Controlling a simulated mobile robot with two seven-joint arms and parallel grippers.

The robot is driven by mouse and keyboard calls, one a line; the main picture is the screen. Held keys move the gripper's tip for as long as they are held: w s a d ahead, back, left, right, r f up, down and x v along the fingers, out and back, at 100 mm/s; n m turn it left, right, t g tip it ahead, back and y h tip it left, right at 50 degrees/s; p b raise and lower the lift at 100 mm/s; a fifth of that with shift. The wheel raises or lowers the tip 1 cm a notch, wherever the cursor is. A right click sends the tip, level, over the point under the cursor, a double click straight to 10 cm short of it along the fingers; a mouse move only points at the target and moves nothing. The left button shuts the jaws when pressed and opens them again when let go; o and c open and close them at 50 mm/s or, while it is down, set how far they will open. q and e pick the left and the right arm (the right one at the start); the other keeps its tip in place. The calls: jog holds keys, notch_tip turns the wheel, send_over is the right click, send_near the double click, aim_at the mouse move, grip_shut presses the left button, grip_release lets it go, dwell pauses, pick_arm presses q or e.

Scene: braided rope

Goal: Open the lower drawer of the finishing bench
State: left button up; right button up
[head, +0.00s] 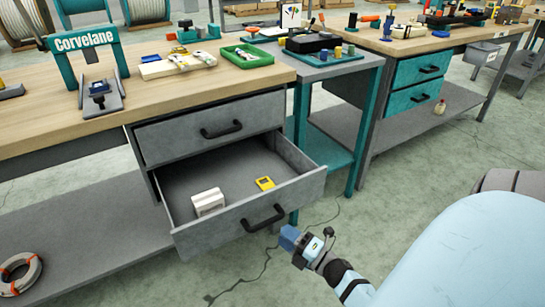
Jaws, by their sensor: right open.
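The near bench (210,77) has a wooden top and two grey drawers. Its lower drawer (190,239) stands pulled well out, with its inside in view. A white box (208,202) and a small yellow device (265,184) lie in it. The lower drawer's black handle (263,219) is on its front. The upper drawer (205,133) is shut. My right gripper (290,238), with blue fingertips, is open and empty, just right of the lower handle and apart from it in the picture. My left gripper is out of view.
A grey side table (365,62) with teal legs stands right of the drawers. A second bench (425,40) with teal drawers (422,68) is beyond it. A lower shelf (80,235) runs under the near bench. The floor (440,180) at the right is clear.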

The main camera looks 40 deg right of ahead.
jog(key=v, duration=0.7)
jog(key=shift+s, duration=0.1)
dwell(0.4)
